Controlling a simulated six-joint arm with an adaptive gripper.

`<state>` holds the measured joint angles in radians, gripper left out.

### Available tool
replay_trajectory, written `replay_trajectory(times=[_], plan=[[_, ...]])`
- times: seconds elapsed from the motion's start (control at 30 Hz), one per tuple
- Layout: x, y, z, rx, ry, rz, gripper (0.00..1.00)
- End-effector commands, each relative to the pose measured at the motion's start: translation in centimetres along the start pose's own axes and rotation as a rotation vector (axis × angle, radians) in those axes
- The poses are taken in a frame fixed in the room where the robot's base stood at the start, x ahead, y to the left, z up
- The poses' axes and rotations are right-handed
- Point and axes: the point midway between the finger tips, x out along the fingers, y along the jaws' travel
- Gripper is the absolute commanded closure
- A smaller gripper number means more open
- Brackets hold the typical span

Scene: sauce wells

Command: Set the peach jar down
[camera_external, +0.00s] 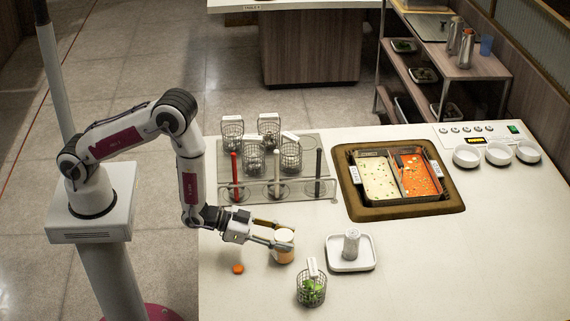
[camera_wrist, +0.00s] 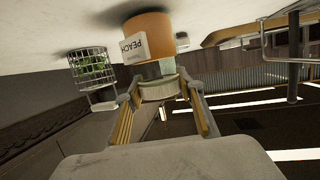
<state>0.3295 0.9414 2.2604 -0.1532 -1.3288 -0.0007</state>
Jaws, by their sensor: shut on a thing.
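The peach jar (camera_external: 284,254) is a small orange-tan jar with a pale top, at the front of the white counter (camera_external: 440,265). My gripper (camera_external: 281,239) reaches it from the left, with its fingers closed around the jar's upper part. In the wrist view the jar (camera_wrist: 150,28) shows its orange body and a white label reading PEACH, upside down in the picture. The fingers (camera_wrist: 160,90) lie either side of its pale end. The jar looks upright, at or just above the counter; I cannot tell whether its base touches.
A wire basket with greens (camera_external: 311,290) stands at the front right of the jar. A white square tray (camera_external: 368,262) holds a grey shaker. A small orange piece (camera_external: 238,269) lies left. Behind are a rack (camera_external: 325,165) with wire baskets and a two-pan sauce well (camera_external: 360,208).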

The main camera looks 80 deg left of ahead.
Motion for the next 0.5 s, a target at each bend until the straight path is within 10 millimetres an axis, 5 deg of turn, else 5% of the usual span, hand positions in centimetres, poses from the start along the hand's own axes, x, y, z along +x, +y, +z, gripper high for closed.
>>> replay_trajectory(times=[0.4, 0.43, 0.5], plan=[[0.1, 0.01, 0.15, 0.0, 0.002, 0.0, 1.0], [0.08, 0.0, 0.22, 0.0, 0.0, 0.0, 0.57], [0.08, 0.01, 0.2, 0.0, 0.0, 0.0, 0.46]])
